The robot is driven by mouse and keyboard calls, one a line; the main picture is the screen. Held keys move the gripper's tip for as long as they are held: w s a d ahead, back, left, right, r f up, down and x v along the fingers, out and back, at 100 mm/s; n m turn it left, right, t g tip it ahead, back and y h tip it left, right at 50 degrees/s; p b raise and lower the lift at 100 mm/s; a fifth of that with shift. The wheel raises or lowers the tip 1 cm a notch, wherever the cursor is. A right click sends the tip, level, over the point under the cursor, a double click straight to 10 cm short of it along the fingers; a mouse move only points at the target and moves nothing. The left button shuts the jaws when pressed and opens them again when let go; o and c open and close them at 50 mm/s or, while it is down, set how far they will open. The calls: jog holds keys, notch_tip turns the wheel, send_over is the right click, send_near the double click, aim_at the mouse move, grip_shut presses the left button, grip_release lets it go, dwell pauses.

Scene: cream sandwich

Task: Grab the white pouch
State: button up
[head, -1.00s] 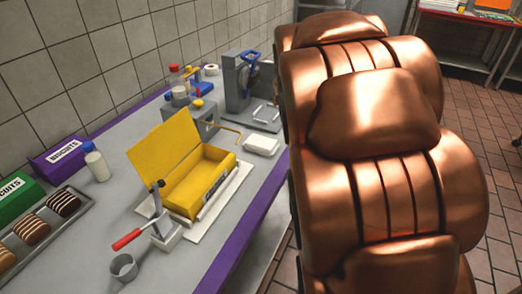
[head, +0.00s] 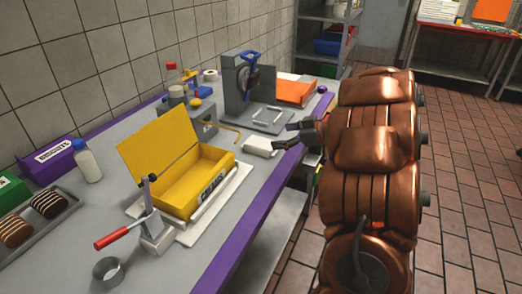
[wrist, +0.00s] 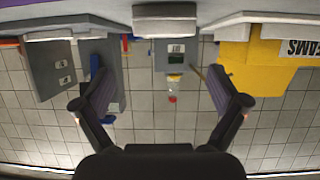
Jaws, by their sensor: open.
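A small white block-like item (head: 258,147), which looks like the white pouch, lies on the grey counter to the right of the yellow box. It also shows at the top middle of the wrist view (wrist: 165,21). My gripper (head: 288,136) is at the counter's edge, just right of the white item and apart from it. In the wrist view my gripper (wrist: 160,104) has its two dark fingers spread wide with nothing between them.
An open yellow box (head: 180,185) on a white board and a red-handled lever press (head: 150,228) stand to the left. A grey machine with a blue handle (head: 240,85) and an orange-topped item (head: 295,90) stand behind. A purple strip (head: 235,258) edges the counter.

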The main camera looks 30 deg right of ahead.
aim_at(260, 142)
jog(key=shift+s+a+f+y, duration=0.2)
jog(key=shift+s+y, duration=0.05)
jog(key=shift+y, duration=0.05)
jog(key=shift+w+a+f, duration=0.1)
jog(key=shift+w+a, duration=0.05)
jog(key=shift+f+x, duration=0.15)
jog(key=shift+x, duration=1.65)
jog(key=shift+f+x, duration=0.15)
jog(key=shift+x, duration=1.7)
jog(key=c, duration=1.2)
jog(key=shift+r, duration=0.1)
